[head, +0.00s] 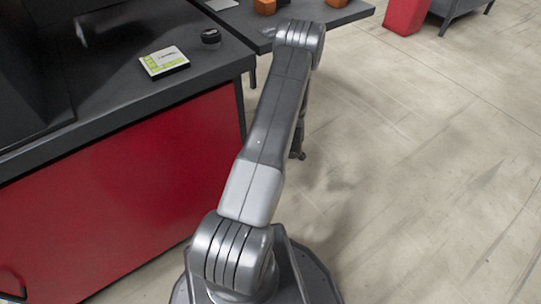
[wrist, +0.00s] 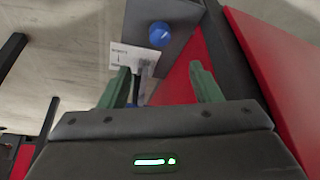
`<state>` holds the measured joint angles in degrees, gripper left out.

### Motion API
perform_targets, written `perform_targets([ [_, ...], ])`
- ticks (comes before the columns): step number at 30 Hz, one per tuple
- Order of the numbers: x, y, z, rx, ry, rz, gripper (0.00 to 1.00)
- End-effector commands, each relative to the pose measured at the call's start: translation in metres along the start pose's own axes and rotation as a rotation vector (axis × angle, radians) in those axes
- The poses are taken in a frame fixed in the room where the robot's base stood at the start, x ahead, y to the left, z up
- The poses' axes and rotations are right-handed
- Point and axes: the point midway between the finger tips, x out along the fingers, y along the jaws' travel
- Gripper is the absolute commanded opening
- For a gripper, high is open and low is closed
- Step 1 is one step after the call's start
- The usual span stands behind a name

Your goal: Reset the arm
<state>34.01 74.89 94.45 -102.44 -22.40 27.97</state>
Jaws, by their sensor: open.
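My gripper (wrist: 162,88) shows in the wrist view with its two green fingers apart and nothing between them. Beyond the fingers are a blue round knob (wrist: 160,34), a white label card (wrist: 133,55) and red panels. In the head view my arm reaches up and away from my base, past the right end of the dark bench. The gripper itself is hidden behind the arm there.
A dark bench (head: 110,100) with a red front (head: 130,200) stands at left. On it are a green-and-white box (head: 164,62) and a small black round item (head: 211,36). Orange blocks (head: 265,6) sit on a far table (head: 340,14).

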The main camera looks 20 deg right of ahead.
Motion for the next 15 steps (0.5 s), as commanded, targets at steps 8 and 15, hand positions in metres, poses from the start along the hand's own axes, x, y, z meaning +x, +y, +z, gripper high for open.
perform_targets([
  [8,0.003,0.0,0.0,0.0,0.0,0.0,0.58],
  [15,0.033,-0.001,0.002,0.0,0.0,-0.002,0.58],
])
